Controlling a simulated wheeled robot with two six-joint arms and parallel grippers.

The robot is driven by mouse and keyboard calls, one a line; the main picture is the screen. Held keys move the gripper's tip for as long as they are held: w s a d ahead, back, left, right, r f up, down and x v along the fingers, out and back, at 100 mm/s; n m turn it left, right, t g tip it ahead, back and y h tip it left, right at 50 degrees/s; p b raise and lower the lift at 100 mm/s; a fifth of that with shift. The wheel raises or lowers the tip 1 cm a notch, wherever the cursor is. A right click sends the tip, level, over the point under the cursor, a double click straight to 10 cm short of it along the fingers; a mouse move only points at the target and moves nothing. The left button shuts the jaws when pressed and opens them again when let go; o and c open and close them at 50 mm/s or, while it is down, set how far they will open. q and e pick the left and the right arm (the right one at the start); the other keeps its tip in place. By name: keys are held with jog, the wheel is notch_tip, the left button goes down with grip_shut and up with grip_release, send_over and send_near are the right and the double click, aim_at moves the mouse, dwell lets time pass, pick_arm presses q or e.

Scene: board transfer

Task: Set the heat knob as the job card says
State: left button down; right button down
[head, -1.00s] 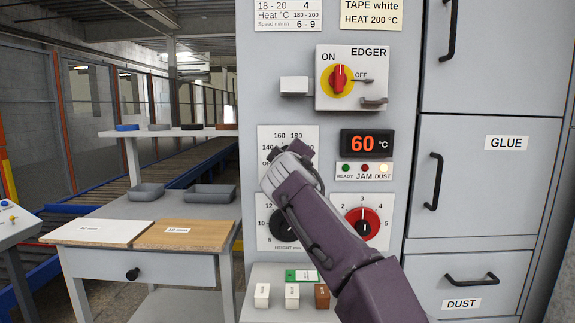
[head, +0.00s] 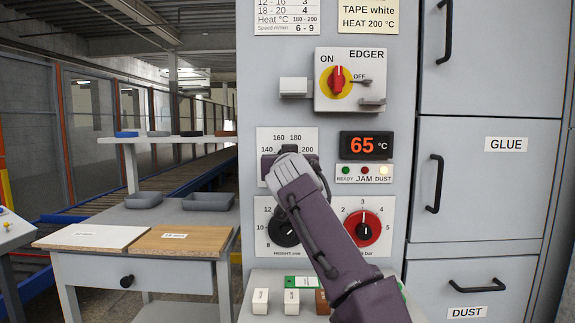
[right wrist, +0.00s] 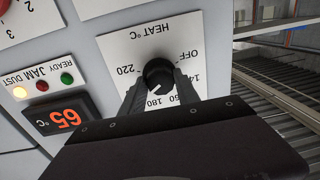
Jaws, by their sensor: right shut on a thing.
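The heat knob (right wrist: 158,75) is black, on a white HEAT °C plate (right wrist: 120,45) that shows upside down in the right wrist view. My right gripper (right wrist: 158,88) is shut on it, one finger on each side. The knob's white mark appears to point near 180 or a little past it towards 220; a finger hides the 200 label there. In the head view my right gripper (head: 290,160) covers the knob, but 200 shows on the plate. The card (head: 368,16) reads TAPE white, HEAT 200 °C. The display (head: 366,145) reads 65 °C. My left gripper is out of view.
Below are the black height knob (head: 283,230) and a red knob (head: 362,229). The EDGER switch (head: 338,80) is above. The yellowish DUST lamp (head: 383,171) is lit. A bench (head: 135,272) stands at left.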

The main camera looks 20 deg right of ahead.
jog(key=shift+f+m, duration=0.15)
jog(key=shift+m, duration=0.85)
jog(key=c, duration=0.9)
grip_release()
jog(key=b+v, duration=0.3)
jog(key=v, duration=0.6)
jog(key=shift+b, duration=0.4)
